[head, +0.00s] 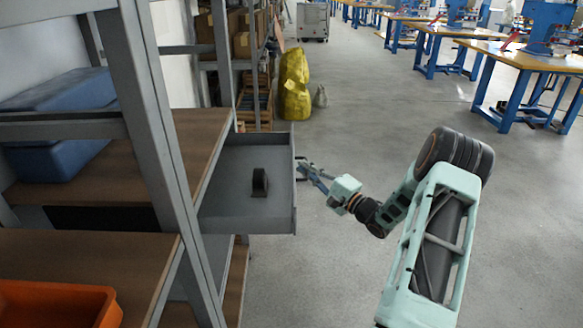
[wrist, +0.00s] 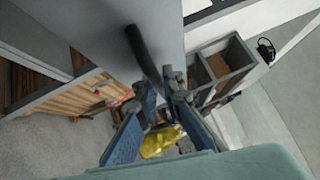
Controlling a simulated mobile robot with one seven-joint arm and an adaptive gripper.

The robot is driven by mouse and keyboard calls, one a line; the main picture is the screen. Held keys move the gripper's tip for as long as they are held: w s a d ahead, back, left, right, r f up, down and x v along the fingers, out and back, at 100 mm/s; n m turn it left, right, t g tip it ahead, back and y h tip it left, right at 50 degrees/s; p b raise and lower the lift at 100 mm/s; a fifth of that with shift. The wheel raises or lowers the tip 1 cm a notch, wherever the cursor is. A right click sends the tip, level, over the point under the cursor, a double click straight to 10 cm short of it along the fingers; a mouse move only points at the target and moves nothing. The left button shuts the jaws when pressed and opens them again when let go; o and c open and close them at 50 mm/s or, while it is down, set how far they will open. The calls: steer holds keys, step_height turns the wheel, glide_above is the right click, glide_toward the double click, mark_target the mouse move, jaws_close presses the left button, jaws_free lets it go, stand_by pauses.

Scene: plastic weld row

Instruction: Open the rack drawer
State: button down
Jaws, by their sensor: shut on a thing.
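The grey rack drawer (head: 246,213) is pulled out from the shelf rack and its inside shows in the head view. A black roll-like object (head: 260,182) stands in it. My gripper (head: 304,169) is at the drawer's front face, on the outer side. In the wrist view, my gripper's blue fingers (wrist: 162,84) are shut on the dark bar handle (wrist: 142,46) of the drawer. The grey drawer front (wrist: 100,28) fills the upper part there. The exact finger contact is small in the head view.
The grey rack post (head: 160,130) and brown shelves (head: 85,256) stand at left, with blue bins (head: 62,93) and an orange bin (head: 55,305). A yellow wrapped object (head: 294,85) stands beyond the drawer.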

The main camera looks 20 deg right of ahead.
steer(key=shift+s+d, duration=0.2)
steer(key=shift+d, duration=0.25)
steer(key=c, duration=2.3)
jaws_free()
steer(key=v, duration=1.2)
steer(key=shift+w, duration=0.1)
